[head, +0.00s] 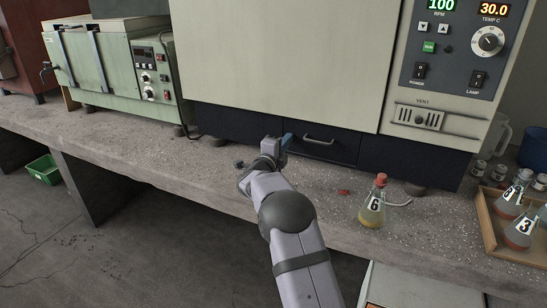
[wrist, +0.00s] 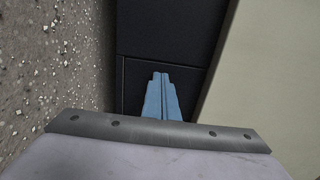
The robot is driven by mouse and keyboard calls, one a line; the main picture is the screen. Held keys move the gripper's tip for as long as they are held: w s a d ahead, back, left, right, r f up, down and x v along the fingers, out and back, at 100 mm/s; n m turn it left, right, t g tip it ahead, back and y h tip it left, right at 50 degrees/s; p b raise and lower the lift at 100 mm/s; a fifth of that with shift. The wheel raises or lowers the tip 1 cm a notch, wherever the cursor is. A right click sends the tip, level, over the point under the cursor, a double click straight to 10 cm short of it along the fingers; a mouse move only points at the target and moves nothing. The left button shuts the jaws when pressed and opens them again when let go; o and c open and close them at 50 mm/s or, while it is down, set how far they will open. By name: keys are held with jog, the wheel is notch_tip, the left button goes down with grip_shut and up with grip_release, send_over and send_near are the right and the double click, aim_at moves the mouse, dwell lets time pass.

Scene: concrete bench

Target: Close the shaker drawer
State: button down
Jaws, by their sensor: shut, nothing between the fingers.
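The shaker (head: 280,60) is a large cream-coloured cabinet on a dark navy base. The drawer (head: 335,153) is a dark navy front with a metal bar handle (head: 322,141) in that base. Its front looks about level with the base; I cannot tell whether a small gap is left. My gripper (head: 286,140) is shut and empty, its blue fingers at the drawer's left end, left of the handle. In the wrist view the shut fingers (wrist: 161,95) lie over the dark drawer front (wrist: 137,85), near a thin seam. I cannot tell whether they touch it.
A flask marked 6 (head: 374,205) with a red stopper stands on the bench right of my arm. A wooden tray (head: 487,225) with flasks is at the far right. A pale green device (head: 110,65) stands left. Bench left of my gripper is mostly clear.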

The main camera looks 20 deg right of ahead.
jog(key=b+v, duration=0.1)
jog(key=v, duration=1.3)
jog(key=shift+a, duration=0.1)
jog(key=s+a+f+n+g+y, duration=0.3)
jog(key=s+a+f+n+y, duration=0.85)
jog(key=n, duration=0.65)
jog(key=s+f+n+g, duration=0.3)
jog(key=s, duration=0.6)
jog(key=s+d+f+n+g+y, duration=0.1)
jog(key=s+f+n+g, duration=0.25)
jog(key=s, duration=0.55)
jog(key=s+f+n+g, duration=0.2)
jog(key=s+n+g, duration=0.1)
jog(key=s, duration=0.6)
notch_tip(320, 180, up, 30)
jog(key=p, duration=2.9)
jog(key=shift+r+p, duration=0.2)
jog(key=shift+p, duration=0.2)
